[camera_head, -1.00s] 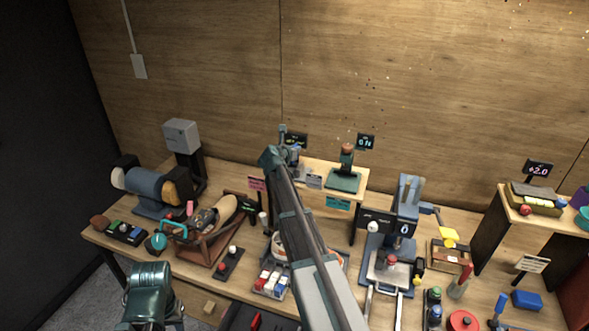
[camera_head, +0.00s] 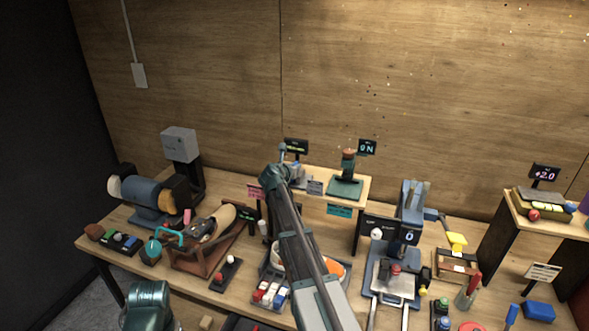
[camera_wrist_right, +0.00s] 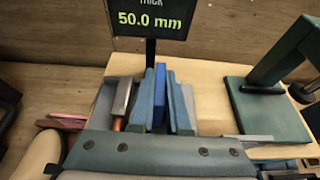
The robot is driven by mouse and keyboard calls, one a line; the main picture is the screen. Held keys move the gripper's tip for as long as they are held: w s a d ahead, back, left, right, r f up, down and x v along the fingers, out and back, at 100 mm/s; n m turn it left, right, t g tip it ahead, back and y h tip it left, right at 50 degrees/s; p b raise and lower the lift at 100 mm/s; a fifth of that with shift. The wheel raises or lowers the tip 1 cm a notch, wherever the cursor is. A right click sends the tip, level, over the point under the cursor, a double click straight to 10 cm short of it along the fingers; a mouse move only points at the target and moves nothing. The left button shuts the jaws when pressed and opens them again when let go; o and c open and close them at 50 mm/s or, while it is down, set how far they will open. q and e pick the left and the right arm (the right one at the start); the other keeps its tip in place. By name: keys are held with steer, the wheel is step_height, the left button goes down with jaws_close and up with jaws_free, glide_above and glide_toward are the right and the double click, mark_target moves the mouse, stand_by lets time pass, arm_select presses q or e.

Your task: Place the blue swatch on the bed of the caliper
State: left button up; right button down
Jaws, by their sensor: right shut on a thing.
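The blue swatch (camera_wrist_right: 159,92) stands on edge between the two grey-blue fingers of my right gripper (camera_wrist_right: 160,105) in the right wrist view. The gripper is shut on it. Just left of the fingers is a grey metal part (camera_wrist_right: 122,100) with an orange tip, apparently part of the caliper. The caliper (camera_head: 297,170) sits on the raised shelf in the head view, partly hidden by my right arm. I cannot tell whether the swatch touches the bed. A display (camera_wrist_right: 150,20) behind reads 50.0 mm. My left gripper's fingers are outside the head view.
A green-based press (camera_head: 346,184) stands right of the caliper on the shelf (camera_head: 362,197); it also shows in the wrist view (camera_wrist_right: 262,110). A wooden rack (camera_head: 205,258), a grinder (camera_head: 150,193) and a blue machine (camera_head: 412,205) stand on the crowded workbench below.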

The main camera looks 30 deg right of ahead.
steer(key=c, duration=1.3)
jaws_free()
steer(key=shift+f, duration=0.2)
steer(key=shift+c, duration=0.2)
steer(key=o, duration=0.4)
steer(key=shift+o, duration=0.2)
steer(key=shift+r, duration=0.15)
steer(key=shift+s+a+r+p, duration=0.1)
steer(key=shift+s+r+p, duration=0.1)
steer(key=shift+p, duration=0.15)
steer(key=p+v, duration=0.4)
steer(key=v, duration=0.7)
steer(key=shift+a, duration=0.2)
steer(key=shift+s+r, duration=0.1)
